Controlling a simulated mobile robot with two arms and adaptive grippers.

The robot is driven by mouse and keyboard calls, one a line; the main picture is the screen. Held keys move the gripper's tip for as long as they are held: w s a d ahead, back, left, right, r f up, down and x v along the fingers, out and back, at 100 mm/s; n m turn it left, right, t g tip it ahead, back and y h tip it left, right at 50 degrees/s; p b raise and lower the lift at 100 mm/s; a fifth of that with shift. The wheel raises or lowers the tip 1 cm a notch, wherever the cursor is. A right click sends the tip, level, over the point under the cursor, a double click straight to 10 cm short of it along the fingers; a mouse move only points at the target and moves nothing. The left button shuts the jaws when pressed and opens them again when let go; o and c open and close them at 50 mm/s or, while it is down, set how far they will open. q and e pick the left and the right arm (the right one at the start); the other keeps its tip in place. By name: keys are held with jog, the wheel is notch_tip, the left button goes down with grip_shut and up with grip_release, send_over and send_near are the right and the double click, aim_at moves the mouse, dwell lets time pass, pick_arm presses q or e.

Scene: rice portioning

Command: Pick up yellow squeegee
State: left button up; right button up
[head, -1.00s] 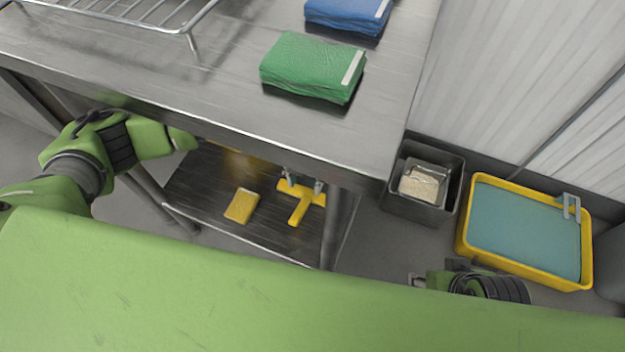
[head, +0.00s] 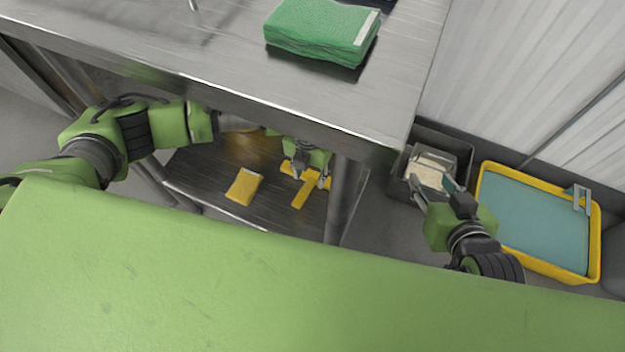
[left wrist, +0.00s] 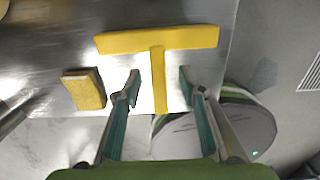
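The yellow squeegee (head: 305,188) lies on the lower shelf under the steel table. In the left wrist view it is a T shape (left wrist: 157,42), crossbar away from me and handle pointing toward me. My left gripper (head: 311,182) is over the squeegee, partly hidden by the table edge. In the left wrist view its fingers (left wrist: 158,80) are open, one on each side of the handle, and apart from it. My right gripper (head: 432,187) is over the dark bin at the right, with its fingers apart and nothing visible between them.
A yellow sponge (head: 243,186) lies left of the squeegee on the lower shelf (head: 200,165). A table leg (head: 345,203) stands just right of the squeegee. A dark bin (head: 462,150) with a rice-filled container and a yellow tub (head: 540,265) are on the floor at right.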

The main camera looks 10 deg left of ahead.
aim_at(309, 183)
pick_arm(q)
notch_tip(309, 183, down, 3)
jog(key=shift+w+a+r+b, duration=0.1)
jog(key=shift+w+a+b, duration=0.05)
jog(key=shift+b, duration=0.6)
notch_tip(309, 183, down, 2)
jog(key=shift+f+b, duration=0.2)
jog(key=shift+b, duration=0.25)
grip_shut()
pick_arm(e)
jog(key=w+a+r+t+y, duration=0.2)
jog(key=w+r+t, duration=0.3)
jog(key=r, duration=0.6)
jog(key=shift+w+a+r+t, duration=0.15)
jog(key=shift+a+r+t, duration=0.1)
jog(key=shift+a+t, duration=0.35)
